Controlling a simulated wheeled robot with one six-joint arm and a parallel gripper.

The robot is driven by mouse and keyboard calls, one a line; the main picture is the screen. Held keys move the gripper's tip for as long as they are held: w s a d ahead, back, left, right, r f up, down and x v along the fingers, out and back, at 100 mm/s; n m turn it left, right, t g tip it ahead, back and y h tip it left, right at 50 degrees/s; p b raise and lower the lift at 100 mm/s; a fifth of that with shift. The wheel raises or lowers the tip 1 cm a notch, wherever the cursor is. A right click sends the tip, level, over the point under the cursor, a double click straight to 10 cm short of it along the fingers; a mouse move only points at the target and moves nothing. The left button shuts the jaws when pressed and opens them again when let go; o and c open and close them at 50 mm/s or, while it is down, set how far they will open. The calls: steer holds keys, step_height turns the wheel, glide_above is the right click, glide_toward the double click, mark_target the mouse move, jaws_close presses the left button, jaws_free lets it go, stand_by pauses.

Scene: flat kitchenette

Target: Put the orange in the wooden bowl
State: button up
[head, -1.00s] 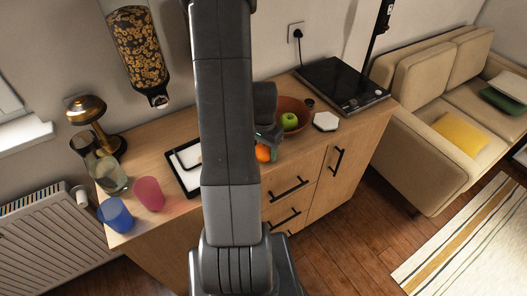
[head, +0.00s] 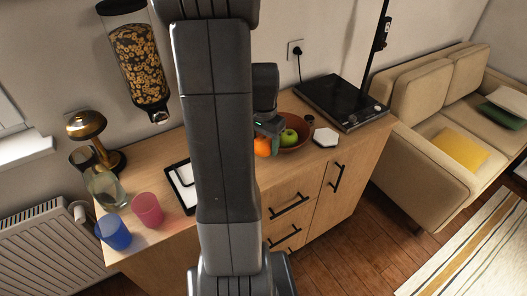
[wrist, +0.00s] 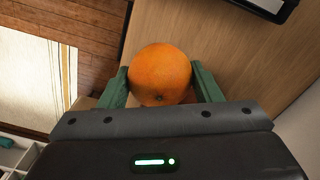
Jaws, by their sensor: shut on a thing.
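The orange (wrist: 160,72) is between the two green fingers of my gripper (wrist: 163,85) in the wrist view, and the gripper is shut on it. In the head view the orange (head: 262,146) shows beside my arm, just left of the wooden bowl (head: 301,143). The bowl is reddish brown and holds a green apple (head: 289,137). My arm hides part of the bowl's left side. I cannot tell how high the orange is above the counter.
A white hexagonal piece (head: 325,137) and a black hob (head: 341,101) lie right of the bowl. A tablet (head: 183,186), a pink cup (head: 148,209), a blue cup (head: 114,232), a glass jar (head: 104,188) and a brass lamp (head: 88,126) stand at the left.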

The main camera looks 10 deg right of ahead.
steer(key=w+d+r+p, duration=0.4)
steer(key=w+r+p, duration=0.1)
steer(key=w, duration=0.4)
steer(key=w+d+f, duration=0.4)
steer(key=w, duration=0.4)
steer(key=shift+w+d, duration=0.15)
steer(key=shift+f, duration=0.25)
steer(key=shift+f+b, duration=1.5)
steer(key=shift+f, duration=0.75)
steer(key=shift+f+b, duration=0.65)
steer(key=shift+f, duration=0.35)
steer(key=o, duration=1.1)
